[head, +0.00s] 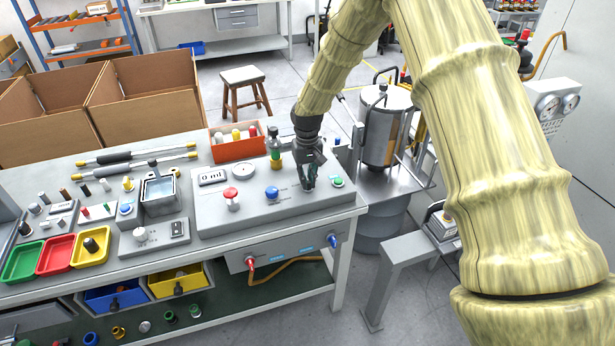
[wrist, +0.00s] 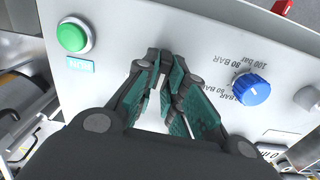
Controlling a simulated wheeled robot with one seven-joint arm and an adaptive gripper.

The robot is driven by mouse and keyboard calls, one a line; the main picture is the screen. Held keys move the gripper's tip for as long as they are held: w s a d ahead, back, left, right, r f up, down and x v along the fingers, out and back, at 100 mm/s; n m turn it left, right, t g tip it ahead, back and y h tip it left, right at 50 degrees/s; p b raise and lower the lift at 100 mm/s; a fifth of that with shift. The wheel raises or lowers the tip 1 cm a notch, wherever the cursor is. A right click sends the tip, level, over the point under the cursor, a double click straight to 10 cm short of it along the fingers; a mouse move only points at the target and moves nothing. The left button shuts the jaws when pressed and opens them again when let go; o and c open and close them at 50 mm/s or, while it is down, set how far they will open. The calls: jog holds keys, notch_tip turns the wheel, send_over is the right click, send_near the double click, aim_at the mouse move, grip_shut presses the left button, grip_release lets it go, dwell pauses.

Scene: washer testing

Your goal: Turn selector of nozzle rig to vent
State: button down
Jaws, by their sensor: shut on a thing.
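The nozzle rig is a light grey sloped panel (head: 255,206) at the right end of the bench. It carries a small display reading 0 ml (head: 212,177), a red knob (head: 231,194), a blue knob (head: 271,193) and a green button (head: 337,182). My gripper (head: 309,183) points down at the panel between the blue knob and the green button. In the wrist view its dark teal fingers (wrist: 163,75) are close together, with a pale sliver between them. They are shut on a small part, apparently the selector, mostly hidden; its setting cannot be read.
In the wrist view the blue knob (wrist: 250,89) has bar markings and stands right of the fingers; the green button (wrist: 72,36) is upper left. A bottle (head: 274,146) and orange bin (head: 238,147) stand behind the panel. A metal tank (head: 386,128) stands to the right.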

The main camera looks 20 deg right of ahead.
jog(key=shift+n, duration=0.3)
jog(key=c, duration=1.5)
grip_release()
notch_tip(320, 180, up, 12)
